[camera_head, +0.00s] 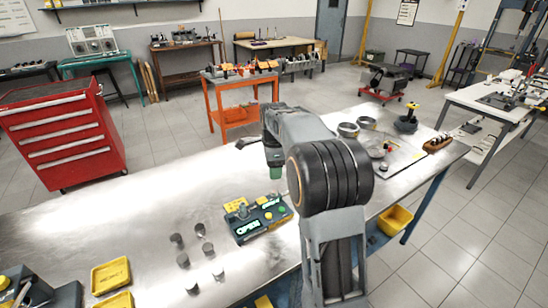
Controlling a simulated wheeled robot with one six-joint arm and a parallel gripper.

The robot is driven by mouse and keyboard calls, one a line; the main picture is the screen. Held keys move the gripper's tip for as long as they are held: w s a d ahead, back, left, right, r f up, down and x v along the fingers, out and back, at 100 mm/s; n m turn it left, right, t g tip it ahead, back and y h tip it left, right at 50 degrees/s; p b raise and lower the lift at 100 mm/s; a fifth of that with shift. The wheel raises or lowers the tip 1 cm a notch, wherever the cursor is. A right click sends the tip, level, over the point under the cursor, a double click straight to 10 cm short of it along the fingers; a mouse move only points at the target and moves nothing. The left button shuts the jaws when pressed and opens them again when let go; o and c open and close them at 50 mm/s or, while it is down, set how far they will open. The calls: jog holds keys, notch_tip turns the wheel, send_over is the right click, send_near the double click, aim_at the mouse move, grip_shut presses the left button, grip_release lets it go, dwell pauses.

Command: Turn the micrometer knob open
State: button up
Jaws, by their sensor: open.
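A dark teal fixture (248,229) lies on the metal bench in front of my arm. It bears a white "OPEN" label, yellow tags, and small round green and grey parts. The micrometer knob is too small to single out among these parts. My gripper (243,143) is at the far end of my arm, above the bench and beyond the fixture, apart from it. It is open, with nothing seen between its fingers; my wrist partly hides it.
Several small grey cylinders (202,249) stand left of the fixture. Yellow trays (110,275) lie at the front left. Metal rings (348,130) and a wooden block (437,143) sit at the right. The bench (120,215) is bare at middle left.

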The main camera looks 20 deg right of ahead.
jog(key=shift+r, duration=2.3)
jog(key=s+a+f+n+t, duration=0.2)
jog(key=s+a+n, duration=0.3)
jog(key=s+n, duration=0.5)
jog(key=s+a+f+n+t, duration=0.2)
jog(key=s+a+n, duration=0.3)
jog(key=s+n, duration=0.6)
jog(key=shift+s+a+f, duration=0.15)
jog(key=shift+s+a, duration=0.1)
jog(key=shift+s, duration=0.25)
